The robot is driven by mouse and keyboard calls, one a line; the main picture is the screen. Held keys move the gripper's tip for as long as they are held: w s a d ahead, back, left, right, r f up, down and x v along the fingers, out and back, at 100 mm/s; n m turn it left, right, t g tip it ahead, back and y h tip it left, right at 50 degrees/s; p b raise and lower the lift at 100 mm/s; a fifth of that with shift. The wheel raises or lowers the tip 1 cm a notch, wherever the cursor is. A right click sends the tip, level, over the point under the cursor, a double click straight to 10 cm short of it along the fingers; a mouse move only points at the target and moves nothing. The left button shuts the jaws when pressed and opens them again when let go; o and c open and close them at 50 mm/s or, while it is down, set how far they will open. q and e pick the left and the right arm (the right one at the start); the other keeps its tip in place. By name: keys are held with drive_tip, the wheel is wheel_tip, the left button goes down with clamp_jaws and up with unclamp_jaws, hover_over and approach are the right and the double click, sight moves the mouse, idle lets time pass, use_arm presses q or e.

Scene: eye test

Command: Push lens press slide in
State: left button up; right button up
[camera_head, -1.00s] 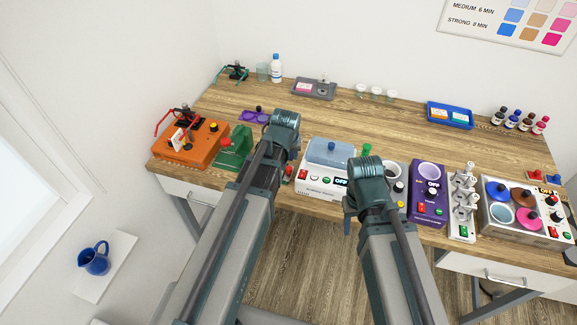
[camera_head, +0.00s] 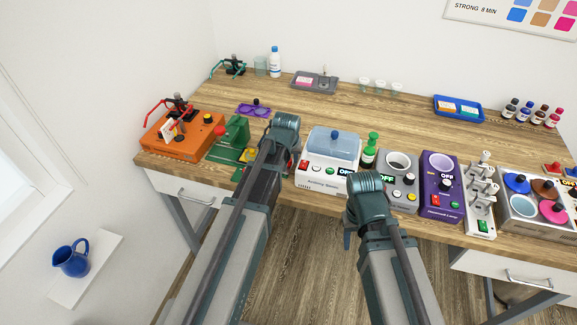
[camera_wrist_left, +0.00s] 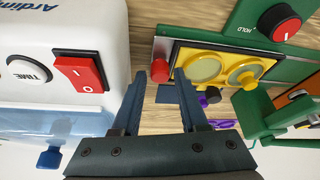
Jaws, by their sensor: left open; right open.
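The lens press is the green device (camera_head: 232,137) at the left front of the bench, with a red ball knob (camera_head: 219,130). In the left wrist view, its yellow slide (camera_wrist_left: 228,57) carries two round lens places and lies in a green frame (camera_wrist_left: 275,28). A small red knob (camera_wrist_left: 160,70) stands at the slide's left end. My left gripper (camera_wrist_left: 159,80) is open and empty, its fingertips close to that knob; touching cannot be told. In the head view my left arm hides its fingers. My right gripper (camera_head: 347,240) is open and empty before the bench's front edge.
A white device with a blue lid (camera_head: 330,146) stands right of the press, close to my left gripper. An orange box (camera_head: 185,150) is to its left. Grey (camera_head: 401,190) and purple (camera_head: 440,187) devices stand farther right.

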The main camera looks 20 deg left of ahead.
use_arm(q)
drive_tip(key=shift+w+f, duration=0.1)
drive_tip(key=shift+f, duration=0.2)
clamp_jaws()
idle(1.3)
